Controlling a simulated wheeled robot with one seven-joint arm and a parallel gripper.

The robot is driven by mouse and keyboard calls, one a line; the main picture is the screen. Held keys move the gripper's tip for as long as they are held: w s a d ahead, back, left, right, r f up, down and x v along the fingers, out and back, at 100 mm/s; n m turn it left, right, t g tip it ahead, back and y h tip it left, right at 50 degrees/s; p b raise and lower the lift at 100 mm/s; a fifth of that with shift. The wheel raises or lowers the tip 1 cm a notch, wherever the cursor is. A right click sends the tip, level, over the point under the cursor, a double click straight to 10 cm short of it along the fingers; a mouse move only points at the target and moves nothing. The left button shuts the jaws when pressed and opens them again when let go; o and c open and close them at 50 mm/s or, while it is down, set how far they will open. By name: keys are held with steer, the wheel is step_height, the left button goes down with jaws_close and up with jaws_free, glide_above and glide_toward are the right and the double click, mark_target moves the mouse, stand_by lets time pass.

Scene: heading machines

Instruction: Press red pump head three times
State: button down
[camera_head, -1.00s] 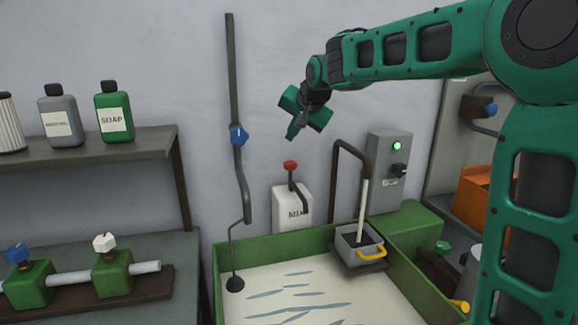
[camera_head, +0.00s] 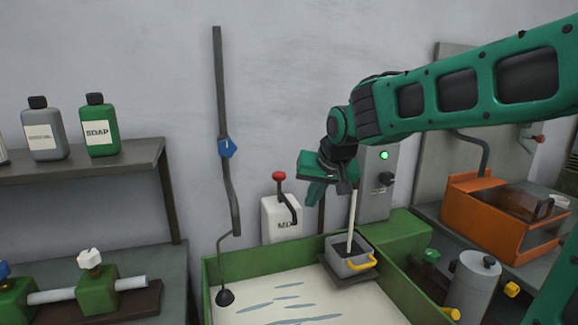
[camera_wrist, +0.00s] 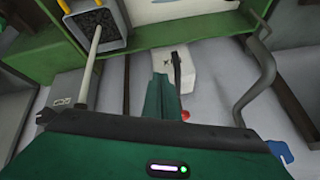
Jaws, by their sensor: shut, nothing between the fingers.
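The red pump head (camera_head: 279,176) tops a white bottle (camera_head: 283,220) that stands against the wall behind the green tank, with a dark spout curving down its right side. My gripper (camera_head: 314,198) is shut and empty, pointing downward to the right of the pump head and apart from it in the head view. In the wrist view my gripper fingers (camera_wrist: 160,98) point toward the white bottle (camera_wrist: 182,68). The red pump head (camera_wrist: 185,115) shows there just right of the fingers, partly close to them; whether they touch is unclear.
A green tank (camera_head: 208,275) with pale liquid lies below. A grey box with a yellow handle (camera_head: 361,263) and upright rod sits at its rim. A grey pipe with a blue valve (camera_head: 227,148) runs left of the bottle. A grey control box (camera_head: 376,205) with a green light stands right.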

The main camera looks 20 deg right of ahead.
steer(key=s+d+f+m+g, duration=0.1)
steer(key=s+d+f+g, duration=0.1)
steer(key=s, duration=0.8)
steer(key=s+d+f+g, duration=0.2)
steer(key=s+d+f, duration=0.3)
steer(key=s, duration=0.6)
steer(key=s+d+f+m+g, duration=0.1)
steer(key=s+d+f, duration=0.3)
steer(key=s, duration=0.6)
steer(key=shift+s+d+f+m+g, duration=0.1)
steer(key=shift+s+d+m+g, duration=0.1)
steer(key=shift+d+g, duration=0.3)
steer(key=shift+s+d+f+m+g, duration=0.1)
steer(key=shift+s+d+g, duration=0.1)
steer(key=shift+d, duration=0.45)
steer(key=shift+s, duration=0.4)
